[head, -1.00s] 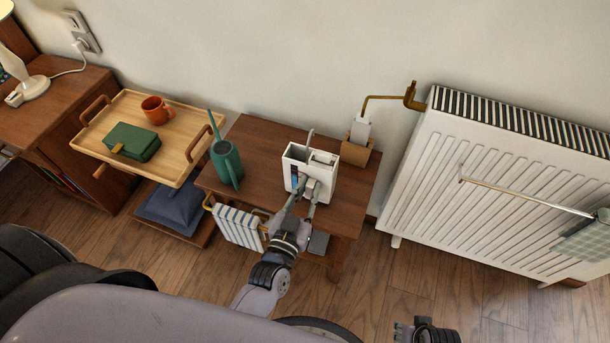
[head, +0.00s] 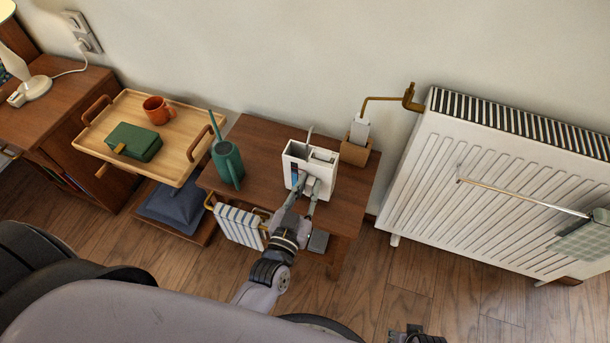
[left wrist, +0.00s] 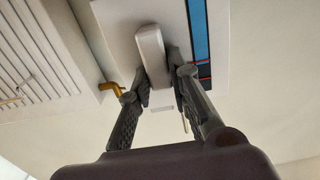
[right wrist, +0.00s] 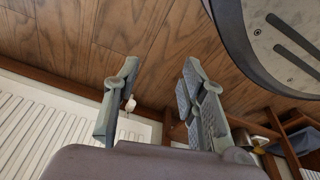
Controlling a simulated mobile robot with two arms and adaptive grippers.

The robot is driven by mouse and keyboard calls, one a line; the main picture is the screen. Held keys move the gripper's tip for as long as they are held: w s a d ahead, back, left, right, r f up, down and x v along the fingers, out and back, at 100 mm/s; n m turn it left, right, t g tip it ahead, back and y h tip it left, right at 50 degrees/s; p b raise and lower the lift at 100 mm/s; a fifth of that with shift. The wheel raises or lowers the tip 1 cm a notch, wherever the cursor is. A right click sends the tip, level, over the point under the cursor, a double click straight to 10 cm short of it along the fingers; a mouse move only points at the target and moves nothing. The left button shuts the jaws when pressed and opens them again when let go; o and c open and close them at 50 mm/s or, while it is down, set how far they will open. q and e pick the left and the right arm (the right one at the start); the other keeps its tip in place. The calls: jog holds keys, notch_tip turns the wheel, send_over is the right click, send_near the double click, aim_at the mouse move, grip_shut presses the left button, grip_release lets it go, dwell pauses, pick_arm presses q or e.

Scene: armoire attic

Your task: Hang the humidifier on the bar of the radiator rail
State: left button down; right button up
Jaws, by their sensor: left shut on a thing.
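The humidifier (head: 296,165) is a white, upright, open-topped box with a blue stripe and a grey hook-like piece at its back. It is at the right part of the brown side table (head: 262,143); I cannot tell whether its base touches the top. My left gripper (head: 307,188) is shut on the white block on its front, seen close in the left wrist view (left wrist: 152,50). The radiator rail's thin metal bar (head: 520,196) runs across the front of the white radiator (head: 428,170). My right gripper (right wrist: 160,82) is open and empty, low over the floor.
A green watering can (head: 228,163) stands left of the humidifier, and a wooden holder (head: 356,152) with a white item stands behind right. A checked cloth (head: 583,240) hangs at the bar's right end; its left stretch is bare. A striped cloth (head: 238,226) hangs at the table's front.

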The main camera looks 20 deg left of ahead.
jog(key=s+d+f+p, duration=0.1)
jog(key=s+f+p, duration=0.2)
jog(key=s+f, duration=0.2)
jog(key=shift+f, duration=0.55)
dwell(1.0)
